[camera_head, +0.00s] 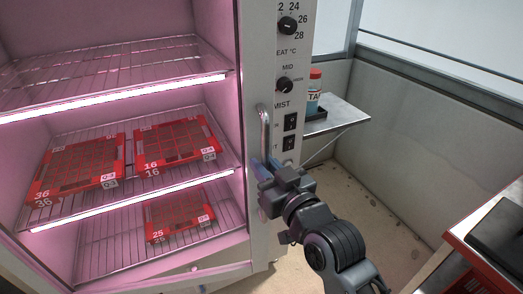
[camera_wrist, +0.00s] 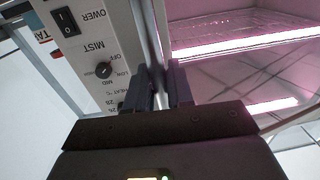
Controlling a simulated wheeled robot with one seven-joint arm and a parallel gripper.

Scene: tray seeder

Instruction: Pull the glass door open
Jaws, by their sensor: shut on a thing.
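The lit cabinet (camera_head: 247,110) fills the left of the head view, with pink light inside. A pale upright handle bar (camera_head: 265,128) stands at its right front edge, beside the control panel. My gripper (camera_head: 262,170) is at the lower part of this bar and shut on it. In the wrist view the two dark fingers (camera_wrist: 160,88) stand on either side of the bar (camera_wrist: 155,40), and the palm hides the bar's near part. The glass itself is clear and hard to make out, so I cannot tell whether the door stands ajar.
Red trays, marked 36 (camera_head: 48,178), 16 (camera_head: 165,160) and 25 (camera_head: 185,226), lie on wire shelves inside. The control panel (camera_head: 284,60) has knobs and switches. A small side shelf (camera_head: 345,117) holds a bottle (camera_head: 314,88). A red-edged table (camera_head: 462,232) stands at right, with bare floor before it.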

